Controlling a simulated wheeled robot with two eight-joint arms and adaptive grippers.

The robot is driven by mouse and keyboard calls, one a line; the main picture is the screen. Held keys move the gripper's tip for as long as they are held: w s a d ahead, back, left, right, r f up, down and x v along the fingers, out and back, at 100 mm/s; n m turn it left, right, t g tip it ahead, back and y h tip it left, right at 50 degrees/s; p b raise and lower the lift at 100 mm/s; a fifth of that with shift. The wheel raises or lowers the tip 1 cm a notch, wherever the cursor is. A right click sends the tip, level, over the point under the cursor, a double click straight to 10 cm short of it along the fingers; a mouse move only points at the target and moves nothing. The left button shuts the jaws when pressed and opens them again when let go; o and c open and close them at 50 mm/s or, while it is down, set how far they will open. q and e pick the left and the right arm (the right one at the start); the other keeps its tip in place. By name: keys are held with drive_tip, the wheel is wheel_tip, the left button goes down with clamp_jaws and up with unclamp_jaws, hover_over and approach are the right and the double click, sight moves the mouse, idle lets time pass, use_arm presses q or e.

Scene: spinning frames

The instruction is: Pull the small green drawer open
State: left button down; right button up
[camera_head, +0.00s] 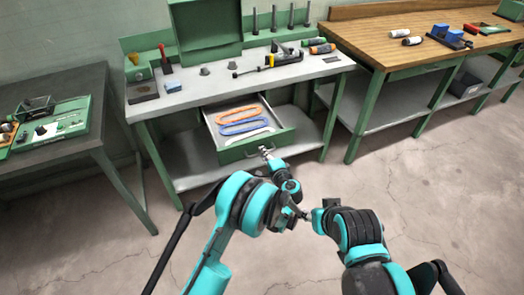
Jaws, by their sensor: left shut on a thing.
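The small green drawer (227,155) hangs under the grey-topped green workbench in the middle. It is pulled well out towards me, and its light inside shows an orange, a blue and a white looped item. My left gripper (266,152) is at the drawer's front, shut at the handle. The handle itself is mostly hidden by the gripper. My right arm reaches in from the lower right; its gripper (306,216) is small and partly hidden beside the left arm, well short of the bench, and its jaws cannot be made out.
The workbench top (215,90) holds a green case, a red-handled tool, several upright rods and small parts. A wooden-topped bench (395,50) stands at right, a dark table (85,135) at left. The concrete floor (420,200) is clear at right.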

use_arm(q)
drive_tip(key=shift+s+d, duration=0.2)
drive_tip(key=shift+s, duration=0.5)
drive_tip(key=c, duration=1.9)
unclamp_jaws()
drive_tip(key=v, duration=1.2)
drive_tip(key=shift+w, duration=0.1)
